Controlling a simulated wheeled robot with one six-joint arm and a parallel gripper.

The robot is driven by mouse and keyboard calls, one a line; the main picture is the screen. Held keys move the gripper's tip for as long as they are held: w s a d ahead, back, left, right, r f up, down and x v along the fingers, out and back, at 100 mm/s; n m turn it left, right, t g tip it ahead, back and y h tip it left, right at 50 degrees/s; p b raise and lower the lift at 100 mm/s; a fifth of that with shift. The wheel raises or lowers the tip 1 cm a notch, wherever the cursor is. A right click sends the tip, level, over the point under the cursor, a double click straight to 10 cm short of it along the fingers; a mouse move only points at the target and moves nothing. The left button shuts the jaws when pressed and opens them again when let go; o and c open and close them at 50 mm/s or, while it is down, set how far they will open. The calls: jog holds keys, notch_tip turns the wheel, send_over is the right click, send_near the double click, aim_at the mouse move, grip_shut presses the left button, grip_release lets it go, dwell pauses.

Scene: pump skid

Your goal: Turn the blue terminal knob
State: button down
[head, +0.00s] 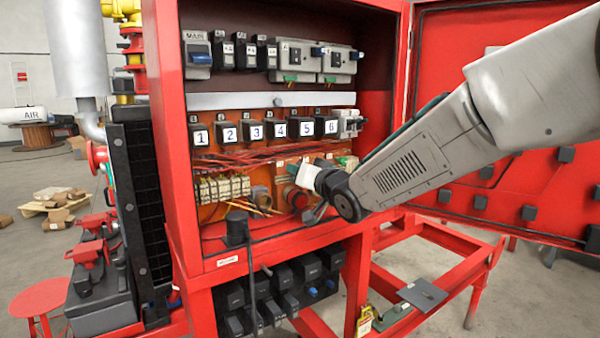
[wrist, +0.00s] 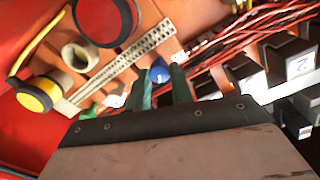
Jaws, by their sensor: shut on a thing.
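The blue terminal knob (wrist: 160,72) shows in the wrist view as a small rounded blue shape between the two greenish fingers of my gripper (wrist: 161,82). The fingers are closed on its sides. In the head view my arm reaches from the right into the open red cabinet (head: 168,130), with its wrist in front of the lower right of the panel. The knob sits on the orange back panel (wrist: 190,20), near a slotted pale rail (wrist: 125,62).
Red wires (wrist: 235,40) run close by on the right in the wrist view, beside numbered black breakers (wrist: 297,62). A large red round button (wrist: 103,18), a beige ring (wrist: 80,57) and a yellow-black knob (wrist: 40,94) lie left. The cabinet door (head: 470,80) stands open behind my arm.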

jog(key=m, duration=1.1)
jog(key=shift+f, duration=0.1)
jog(key=shift+d+m, duration=0.1)
jog(key=shift+m, duration=0.2)
dwell(0.3)
jog(key=c, duration=1.2)
grip_release()
jog(key=shift+c, duration=0.2)
jog(key=v, duration=0.7)
jog(key=shift+s+d, duration=0.25)
jog(key=shift+d, duration=0.1)
